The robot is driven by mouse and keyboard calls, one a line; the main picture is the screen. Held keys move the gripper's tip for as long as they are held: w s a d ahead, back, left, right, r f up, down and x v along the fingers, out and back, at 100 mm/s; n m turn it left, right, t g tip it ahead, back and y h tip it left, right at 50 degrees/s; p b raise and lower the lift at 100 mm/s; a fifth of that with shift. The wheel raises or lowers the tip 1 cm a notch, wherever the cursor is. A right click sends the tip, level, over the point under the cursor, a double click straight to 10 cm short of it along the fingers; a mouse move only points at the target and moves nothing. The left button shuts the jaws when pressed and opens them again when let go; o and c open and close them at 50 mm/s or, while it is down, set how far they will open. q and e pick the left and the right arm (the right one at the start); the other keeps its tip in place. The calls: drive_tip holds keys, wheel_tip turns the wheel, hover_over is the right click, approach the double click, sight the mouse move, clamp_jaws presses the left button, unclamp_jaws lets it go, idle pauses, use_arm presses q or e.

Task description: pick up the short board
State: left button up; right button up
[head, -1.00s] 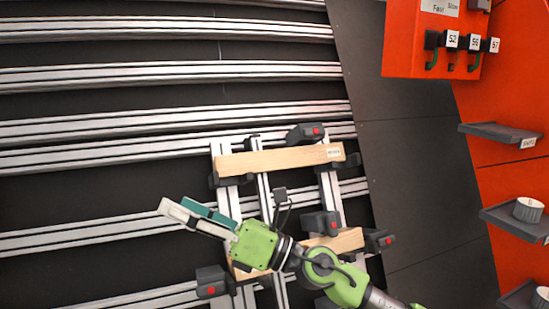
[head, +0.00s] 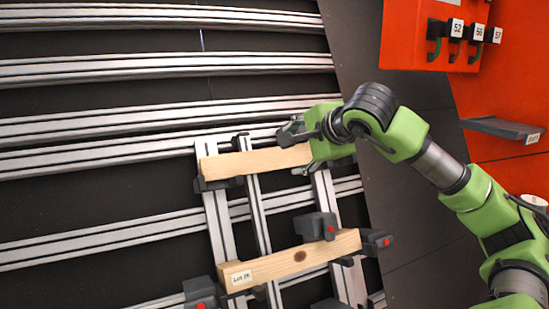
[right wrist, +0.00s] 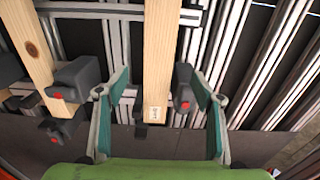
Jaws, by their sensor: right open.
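Two wooden boards lie across a metal rail frame. The upper board (head: 250,162) has its right end covered by my right gripper in the head view. The lower board (head: 295,262) has a "Lot 26" label at its left end. I cannot tell surely which is shorter. My right gripper (head: 293,155) is open at the upper board's right end. In the right wrist view the upper board (right wrist: 158,60) runs between the spread teal-padded fingers of the gripper (right wrist: 160,85), with a gap on each side and a small label near its end. My left gripper is not in view.
Black clamps with red buttons sit by the boards, including one at the lower board (head: 316,226) and one close to the right finger (right wrist: 183,88). Silver rails cross the dark surface. A red panel (head: 400,40) with numbered hooks and a grey shelf (head: 500,128) stand right.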

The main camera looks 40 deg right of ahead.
sight(278, 158)
drive_tip(key=p+x, duration=0.1)
drive_tip(key=x, duration=0.5)
drive_tip(key=shift+w+f, duration=0.2)
drive_tip(key=shift+w, duration=0.05)
drive_tip(key=shift+w+f+p, duration=0.1)
drive_tip(key=shift+w+p, duration=0.15)
drive_tip(key=shift+p, duration=0.1)
drive_tip(key=p+x, duration=0.2)
drive_tip(key=x, duration=0.2)
drive_tip(key=shift+w+f, duration=0.3)
drive_tip(key=shift+s+r, duration=0.1)
drive_tip(key=c, duration=1.4)
